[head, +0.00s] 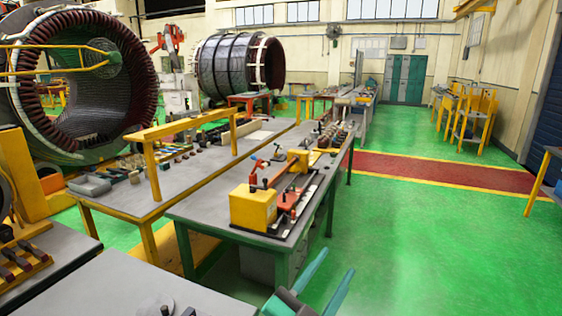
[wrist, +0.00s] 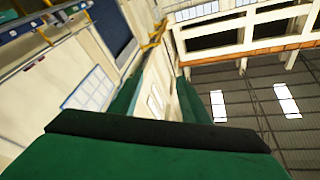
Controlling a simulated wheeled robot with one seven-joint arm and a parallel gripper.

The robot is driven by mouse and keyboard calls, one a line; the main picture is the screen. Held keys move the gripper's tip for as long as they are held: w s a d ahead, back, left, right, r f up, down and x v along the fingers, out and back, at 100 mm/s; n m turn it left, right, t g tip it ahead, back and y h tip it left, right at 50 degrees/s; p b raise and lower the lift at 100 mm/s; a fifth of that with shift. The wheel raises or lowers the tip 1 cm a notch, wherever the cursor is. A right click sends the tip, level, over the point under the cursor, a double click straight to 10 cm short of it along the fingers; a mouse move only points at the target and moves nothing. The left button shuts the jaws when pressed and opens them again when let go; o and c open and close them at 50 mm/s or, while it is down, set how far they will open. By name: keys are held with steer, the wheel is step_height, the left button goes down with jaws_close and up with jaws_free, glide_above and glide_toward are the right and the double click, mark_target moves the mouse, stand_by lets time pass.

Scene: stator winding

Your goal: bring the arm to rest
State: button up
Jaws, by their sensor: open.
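My gripper (head: 339,262) shows at the bottom edge of the head view, to the right of the grey workbench's near end. Its two green fingers point up and away, apart from each other, with nothing between them. In the wrist view the fingers (wrist: 161,82) also stand apart and empty, with the upper wall and roof of the hall behind them. The gripper appears to be clear of the bench. Most of my arm is out of the frame.
A grey workbench (head: 222,206) holds a yellow block fixture (head: 253,207) with red clamps. A yellow-framed table (head: 130,204) stands left of it. Large stators (head: 75,80) stand behind. The green floor (head: 430,250) to the right is open.

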steer(key=s+a+f+n+t+y, duration=0.1)
steer(key=s+a+f+n+y, duration=0.1)
steer(key=s+f+n+y, duration=0.45)
steer(key=s+a+f+n+t+y, duration=0.15)
steer(key=f+n, duration=0.25)
steer(key=f, duration=0.5)
steer(key=s+a+f+n+y, duration=0.2)
steer(key=s+f+n+y, duration=0.1)
steer(key=f+n+y, duration=0.3)
steer(key=s+a+f+m+g, duration=0.1)
steer(key=s+f, duration=0.3)
steer(key=s, duration=0.4)
steer(key=s+a+f+m+g, duration=0.1)
steer(key=s+f, duration=0.3)
steer(key=s, duration=0.4)
steer(key=s+a+f+m+g+h, duration=0.1)
steer(key=s+f, duration=0.3)
steer(key=s, duration=0.5)
steer(key=shift+a+f+g, duration=0.25)
steer(key=shift+a+g, duration=0.1)
steer(key=shift+a, duration=0.5)
